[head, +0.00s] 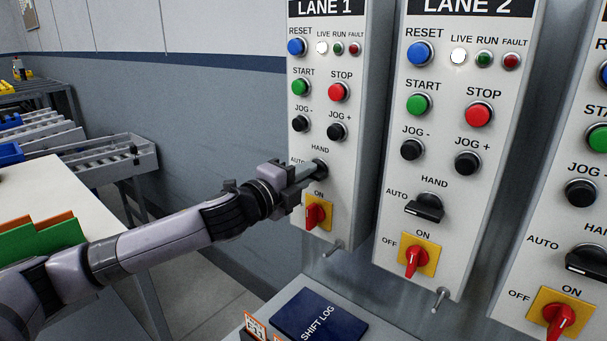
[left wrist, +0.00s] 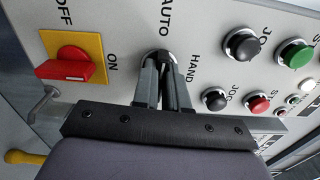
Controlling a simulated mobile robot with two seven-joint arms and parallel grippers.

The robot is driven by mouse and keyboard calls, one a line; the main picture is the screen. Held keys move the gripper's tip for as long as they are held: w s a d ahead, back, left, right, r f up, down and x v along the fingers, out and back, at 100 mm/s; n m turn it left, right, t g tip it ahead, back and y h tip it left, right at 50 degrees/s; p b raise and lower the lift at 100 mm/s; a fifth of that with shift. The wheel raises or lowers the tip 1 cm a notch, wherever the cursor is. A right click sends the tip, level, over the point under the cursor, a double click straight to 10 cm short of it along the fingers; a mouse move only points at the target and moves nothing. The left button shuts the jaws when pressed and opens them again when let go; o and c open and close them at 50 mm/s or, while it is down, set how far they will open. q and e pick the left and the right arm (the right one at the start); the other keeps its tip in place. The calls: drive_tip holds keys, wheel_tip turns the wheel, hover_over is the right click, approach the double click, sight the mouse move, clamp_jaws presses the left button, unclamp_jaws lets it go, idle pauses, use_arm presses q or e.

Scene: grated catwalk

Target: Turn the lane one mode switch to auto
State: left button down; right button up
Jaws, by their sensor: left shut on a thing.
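The lane one panel (head: 315,120) is white, with a HAND label above its mode switch and an AUTO label to the left. My left gripper (head: 306,172) is shut on the black lane one mode switch (head: 320,167) and covers most of it. In the left wrist view, the fingers of my left gripper (left wrist: 165,85) close around the dark switch knob (left wrist: 160,57), between the AUTO and HAND labels. Its exact pointing direction is hidden by the fingers. My right gripper is not in view.
A red rotary switch (head: 315,214) on a yellow plate sits just below the gripper. Black jog buttons (head: 337,131) are just above. The lane two panel (head: 455,130) stands close on the right. A shelf with a blue shift log (head: 318,315) lies below.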

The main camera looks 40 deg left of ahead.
use_arm(q)
drive_tip(key=shift+r+n, duration=0.15)
drive_tip(key=shift+n, duration=0.45)
drive_tip(key=c, duration=1.2)
unclamp_jaws()
drive_tip(key=shift+o, duration=0.2)
drive_tip(key=shift+w, duration=0.15)
drive_tip(key=s+b, duration=0.3)
drive_tip(key=s, duration=0.4)
drive_tip(key=shift+a, duration=0.3)
drive_tip(key=shift+s, duration=0.1)
